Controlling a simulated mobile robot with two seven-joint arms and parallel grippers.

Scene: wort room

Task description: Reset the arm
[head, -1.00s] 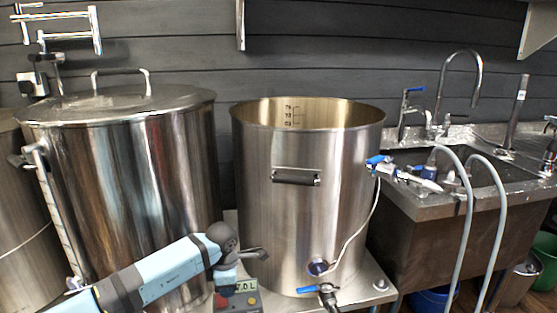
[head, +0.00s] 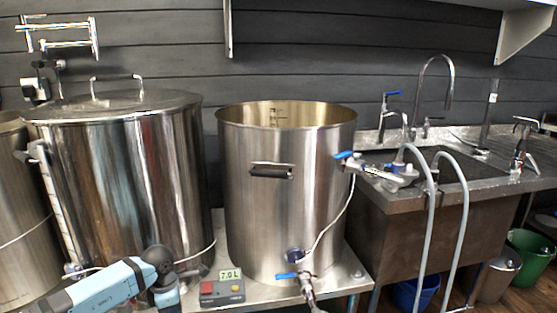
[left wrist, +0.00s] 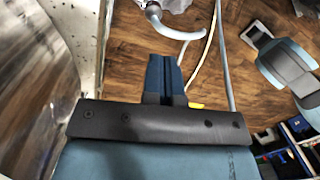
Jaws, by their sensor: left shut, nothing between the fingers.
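My left arm comes in at the lower left of the head view, in front of the lidded steel kettle (head: 135,190).
An open steel kettle (head: 285,200) with a blue-handled valve (head: 290,275) stands on a steel table (head: 352,268). To the right are a sink (head: 400,200), grey hoses (head: 465,235), a blue bucket (head: 410,295) and a green bucket (head: 530,255).

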